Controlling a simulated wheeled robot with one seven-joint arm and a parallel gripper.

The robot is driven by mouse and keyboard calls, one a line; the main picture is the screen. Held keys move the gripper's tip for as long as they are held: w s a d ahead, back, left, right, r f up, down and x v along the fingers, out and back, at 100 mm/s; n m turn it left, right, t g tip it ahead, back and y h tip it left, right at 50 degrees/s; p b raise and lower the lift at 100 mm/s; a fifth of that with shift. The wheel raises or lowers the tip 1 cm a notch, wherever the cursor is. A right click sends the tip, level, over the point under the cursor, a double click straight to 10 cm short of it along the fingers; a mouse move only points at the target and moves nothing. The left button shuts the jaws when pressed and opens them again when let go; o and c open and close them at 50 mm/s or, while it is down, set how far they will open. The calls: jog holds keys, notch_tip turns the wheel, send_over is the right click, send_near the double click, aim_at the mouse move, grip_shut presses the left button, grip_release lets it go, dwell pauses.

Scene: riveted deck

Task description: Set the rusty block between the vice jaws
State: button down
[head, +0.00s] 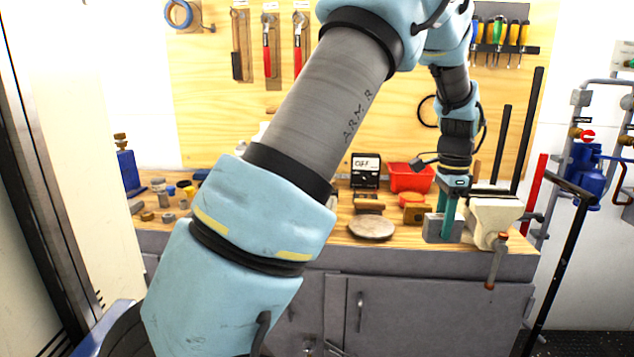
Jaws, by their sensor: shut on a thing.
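My gripper (448,229) points down at the right end of the workbench, its teal fingers shut on a block (432,229). The block looks dull grey from here, and I cannot make out its rust; the fingers cover part of it. The cream vice (495,214) stands just right of the gripper at the bench's front edge, with its handle hanging down in front. The block is on the left side of the vice. The gap between the jaws is not clear, and I cannot tell whether the block touches the vice or the bench.
Left of the gripper are an orange-brown block (415,213), a round disc (371,228) and a red bin (408,177). Small parts lie at the bench's left. My arm hides the bench middle.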

jog(key=a+f+n, duration=0.6)
jog(key=a+f, duration=0.2)
jog(key=a, duration=0.4)
jog(key=a+f+n, duration=0.6)
jog(key=a+f, duration=0.1)
jog(key=a, duration=0.6)
jog(key=s+a+f+n, duration=0.1)
jog(key=a+f+n, duration=0.5)
jog(key=a, duration=0.7)
notch_tip(320, 180, down, 3)
jog(key=shift+r, duration=0.15)
jog(key=shift+w+a, duration=0.15)
